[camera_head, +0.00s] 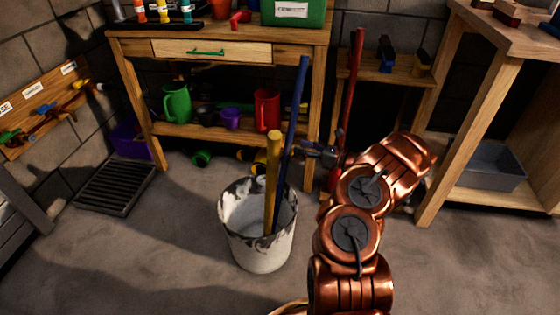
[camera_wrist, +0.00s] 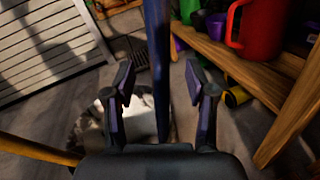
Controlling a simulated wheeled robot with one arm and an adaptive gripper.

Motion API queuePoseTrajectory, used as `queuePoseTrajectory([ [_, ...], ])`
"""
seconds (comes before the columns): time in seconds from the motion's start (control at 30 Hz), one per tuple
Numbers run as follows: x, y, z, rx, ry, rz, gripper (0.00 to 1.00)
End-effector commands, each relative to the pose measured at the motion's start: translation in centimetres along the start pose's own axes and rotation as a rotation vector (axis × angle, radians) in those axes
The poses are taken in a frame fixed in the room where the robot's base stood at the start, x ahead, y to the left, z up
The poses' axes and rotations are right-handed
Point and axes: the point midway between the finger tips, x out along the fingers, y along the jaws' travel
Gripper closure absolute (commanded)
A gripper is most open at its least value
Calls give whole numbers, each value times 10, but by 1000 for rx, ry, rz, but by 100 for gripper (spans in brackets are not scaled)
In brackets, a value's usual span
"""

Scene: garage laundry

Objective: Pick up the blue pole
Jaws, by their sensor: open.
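The blue pole (camera_head: 292,122) stands tilted in a paint-stained white bucket (camera_head: 258,247), leaning up and to the right beside a shorter yellow pole (camera_head: 271,180). My gripper (camera_head: 322,153) is just right of the blue pole in the head view. In the wrist view my gripper (camera_wrist: 162,90) is open, with one finger on each side of the blue pole (camera_wrist: 160,65). Gaps show between both fingers and the pole; I cannot tell how deep the pole sits between them. The bucket (camera_wrist: 125,120) and the yellow pole (camera_wrist: 35,149) also show in the wrist view.
A wooden workbench (camera_head: 225,133) stands behind the bucket, with a red pitcher (camera_head: 267,109) and a green pitcher (camera_head: 177,103) on its shelf. A red pole (camera_head: 351,95) leans behind my arm. A wooden shelf (camera_head: 437,178) stands at right. The floor in front is clear.

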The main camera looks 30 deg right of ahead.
Motion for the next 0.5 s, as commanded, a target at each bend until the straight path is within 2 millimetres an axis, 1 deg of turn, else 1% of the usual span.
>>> queuePoseTrajectory([
  [0.23, 22, 0, -3, 0, -1, -1, 44],
  [0.4, 46, 2, -7, 1, -2, 4, 44],
  [0.5, 58, 2, -5, 1, -2, 3, 44],
])
